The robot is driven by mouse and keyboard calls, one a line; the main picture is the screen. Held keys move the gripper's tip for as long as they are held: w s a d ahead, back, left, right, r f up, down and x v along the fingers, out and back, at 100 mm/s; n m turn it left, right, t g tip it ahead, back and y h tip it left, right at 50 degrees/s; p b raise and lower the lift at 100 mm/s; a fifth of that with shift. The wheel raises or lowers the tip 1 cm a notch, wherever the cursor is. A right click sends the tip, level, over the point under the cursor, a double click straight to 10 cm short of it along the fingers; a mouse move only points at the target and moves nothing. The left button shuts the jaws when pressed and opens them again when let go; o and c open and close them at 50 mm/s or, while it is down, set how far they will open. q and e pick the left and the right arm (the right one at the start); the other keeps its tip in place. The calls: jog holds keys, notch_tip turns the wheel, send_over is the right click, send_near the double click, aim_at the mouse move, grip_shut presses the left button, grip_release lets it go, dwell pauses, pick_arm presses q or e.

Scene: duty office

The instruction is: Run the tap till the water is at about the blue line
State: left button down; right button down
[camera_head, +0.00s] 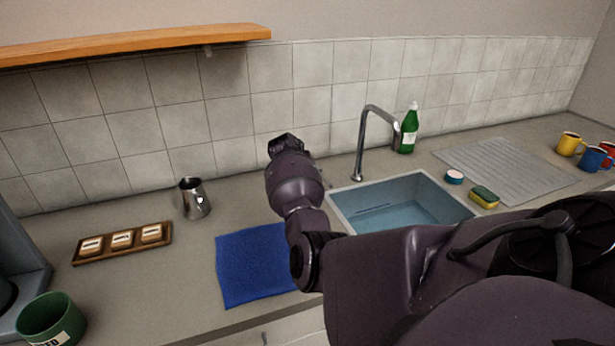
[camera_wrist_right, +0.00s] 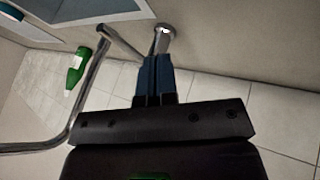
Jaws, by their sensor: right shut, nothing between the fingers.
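The chrome tap (camera_head: 362,140) stands behind the sink (camera_head: 455,208), its spout over the basin. No stream shows below the spout. The lower basin looks bluish, like water (camera_head: 415,213). A short darker blue line (camera_head: 376,208) shows on the far inner wall, close above that bluish area. My right arm hides the basin's near side. In the right wrist view, my right gripper (camera_wrist_right: 155,62) is shut and empty, its fingertips close to the tap's round metal fitting (camera_wrist_right: 165,34); I cannot tell if they touch. The tap pipe (camera_wrist_right: 82,98) shows left of the fingers. My left gripper is out of view.
A green bottle (camera_head: 407,132) stands right of the tap. A sponge (camera_head: 484,197), a small round tub (camera_head: 454,177) and a draining board (camera_head: 505,168) lie right of the sink. A blue cloth (camera_head: 250,265) and metal jug (camera_head: 194,198) are left. A wooden shelf (camera_head: 130,44) hangs above.

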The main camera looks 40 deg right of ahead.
jog(key=v, duration=0.8)
jog(key=shift+s+r, duration=0.35)
jog(key=shift+s, duration=0.1)
jog(key=s+a+f+n, duration=0.1)
jog(key=s+a+f, duration=0.1)
jog(key=s+f, duration=0.2)
jog(key=s+a+f+n+t, duration=0.1)
jog(key=s+f, duration=0.2)
jog(key=s, duration=0.5)
jog(key=s+a+f+n+t, duration=0.1)
jog(key=s+a+f, duration=0.1)
jog(key=s+f, duration=0.2)
jog(key=shift+s+a+f, duration=0.15)
jog(key=shift+s+a, duration=0.05)
jog(key=shift+s, duration=0.5)
jog(key=shift+s+a+f, duration=0.2)
jog(key=shift+s, duration=0.5)
jog(key=s+a+f+n+y, duration=0.1)
jog(key=s+a+n+y, duration=0.15)
jog(key=s+a, duration=0.7)
jog(key=s+a+n+y, duration=0.1)
jog(key=s+a+y, duration=0.2)
jog(key=s+a, duration=0.65)
jog(key=w+d+f+t, duration=0.2)
jog(key=w+f+t, duration=0.3)
jog(key=f+t, duration=0.3)
notch_tip(320, 180, down, 3)
jog(key=shift+f+n+y+b, duration=0.2)
jog(key=shift+n+y+b, duration=0.15)
jog(key=shift+n+y, duration=0.1)
